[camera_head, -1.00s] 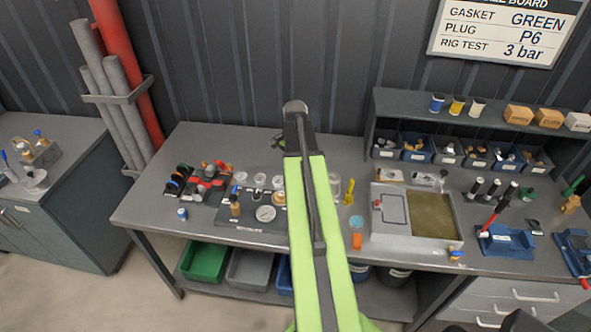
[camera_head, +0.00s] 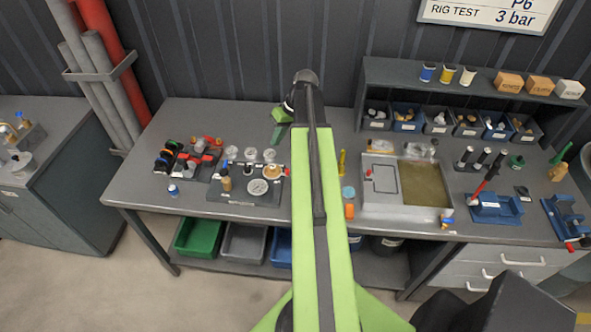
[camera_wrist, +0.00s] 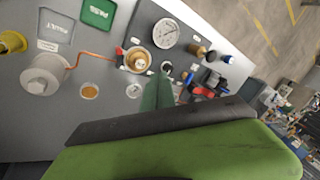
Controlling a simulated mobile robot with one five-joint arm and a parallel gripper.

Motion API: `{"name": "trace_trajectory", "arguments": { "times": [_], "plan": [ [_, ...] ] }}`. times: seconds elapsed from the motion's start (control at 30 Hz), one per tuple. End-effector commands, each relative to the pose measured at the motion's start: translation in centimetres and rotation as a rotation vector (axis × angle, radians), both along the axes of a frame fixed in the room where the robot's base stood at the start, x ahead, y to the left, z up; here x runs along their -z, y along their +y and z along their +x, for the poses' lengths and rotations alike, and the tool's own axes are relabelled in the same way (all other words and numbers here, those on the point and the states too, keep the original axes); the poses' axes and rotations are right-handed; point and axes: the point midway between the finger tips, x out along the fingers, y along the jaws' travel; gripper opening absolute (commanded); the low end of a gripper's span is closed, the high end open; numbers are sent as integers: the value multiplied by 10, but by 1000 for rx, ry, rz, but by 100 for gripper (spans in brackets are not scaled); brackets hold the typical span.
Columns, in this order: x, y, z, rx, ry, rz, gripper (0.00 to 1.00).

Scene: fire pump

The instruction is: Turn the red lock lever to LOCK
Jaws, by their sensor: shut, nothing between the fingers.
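My gripper (camera_head: 279,132) shows as a green part at the left of my arm's dark wrist, above the back of the bench near the gauge panel. In the wrist view its green fingers (camera_wrist: 158,94) are shut and empty, pointing toward the panel. The gauge panel (camera_head: 215,194) carries a round dial (camera_wrist: 165,34) and a brass fitting (camera_wrist: 138,60). A small red part (camera_wrist: 119,51) sits beside this fitting; a red part also shows at the panel's right edge (camera_head: 287,171). I cannot read any LOCK marking or tell whether this part is the lock lever.
Red and black valve parts (camera_head: 196,158) stand left of the panel. A grey tray (camera_head: 368,209) lies right of my arm. A blue fixture with a red handle (camera_head: 481,188) stands farther right. The shelf (camera_head: 380,73) with bins is behind.

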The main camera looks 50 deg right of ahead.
Motion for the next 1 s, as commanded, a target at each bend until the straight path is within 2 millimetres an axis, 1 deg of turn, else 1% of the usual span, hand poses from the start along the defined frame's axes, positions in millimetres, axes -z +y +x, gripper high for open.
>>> {"name": "trace_trajectory", "arguments": {
  "times": [0.03, 0.1, 0.17, 0.2, 0.3, 0.4, 0.5, 0.6, 0.67, 0.77, 1.0],
  "plan": [
    [24, -15, -8, -60, -75, 7, 0],
    [38, -37, -22, -126, -187, 12, 0],
    [47, -56, -36, -127, -248, 17, 0],
    [53, -68, -46, -101, -271, 24, 0],
    [69, -95, -74, -31, -291, 26, 0],
    [80, -114, -96, 14, -291, 20, 0],
    [81, -122, -107, 35, -290, 16, 0],
    [80, -122, -107, 36, -289, 16, 0],
    [84, -121, -105, 35, -288, 16, 0],
    [97, -117, -99, 34, -288, 16, 0],
    [142, -101, -72, 33, -287, 16, 0]
  ]
}}
